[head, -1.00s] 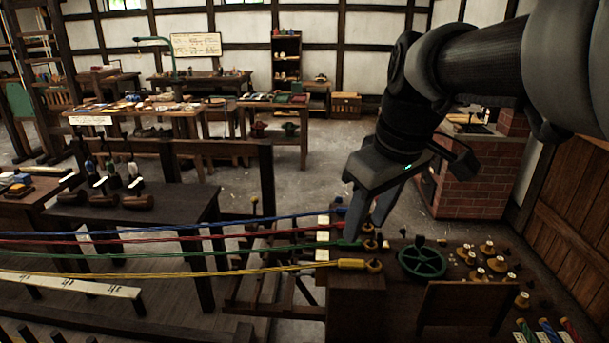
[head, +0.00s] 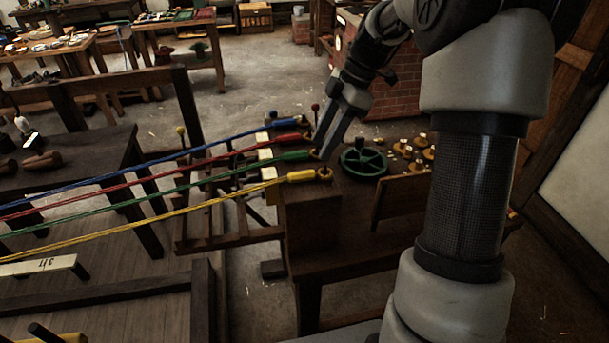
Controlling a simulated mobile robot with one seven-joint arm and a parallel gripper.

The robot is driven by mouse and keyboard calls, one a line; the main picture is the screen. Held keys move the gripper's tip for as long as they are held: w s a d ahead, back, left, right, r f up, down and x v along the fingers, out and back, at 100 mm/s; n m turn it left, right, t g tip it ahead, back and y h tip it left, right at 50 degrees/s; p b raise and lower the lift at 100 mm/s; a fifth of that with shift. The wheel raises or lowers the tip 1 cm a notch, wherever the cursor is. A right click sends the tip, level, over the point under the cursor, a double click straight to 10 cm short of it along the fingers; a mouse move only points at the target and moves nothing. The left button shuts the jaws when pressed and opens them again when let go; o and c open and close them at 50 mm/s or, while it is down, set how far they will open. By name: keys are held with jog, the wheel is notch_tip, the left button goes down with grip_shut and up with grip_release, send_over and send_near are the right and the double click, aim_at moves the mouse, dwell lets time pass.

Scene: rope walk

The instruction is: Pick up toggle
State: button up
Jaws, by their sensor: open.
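My gripper (head: 326,146) points down at the left end of the dark workbench (head: 345,240), with its fingertips close to the end of the green sleeve (head: 297,155). It is open; whether anything lies between its fingers I cannot tell. Blue (head: 283,123), red (head: 289,138) and yellow (head: 301,176) sleeves lie in a row with the green one, each at the end of a rope of its own colour. A small ring or hook sits at the yellow sleeve's end. I cannot tell which small piece is the toggle.
A green spoked wheel (head: 364,161) lies right of my gripper. Several small pale-topped spools (head: 415,165) stand beyond it. An upright wooden board (head: 400,203) rises at the bench's front. Taut ropes (head: 150,195) cross to the left. A brick hearth (head: 398,85) stands behind.

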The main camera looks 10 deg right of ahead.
aim_at(307, 172)
jog(key=x, duration=0.9)
jog(key=shift+w+r, duration=0.1)
jog(key=shift+c, duration=0.4)
jog(key=c, duration=0.9)
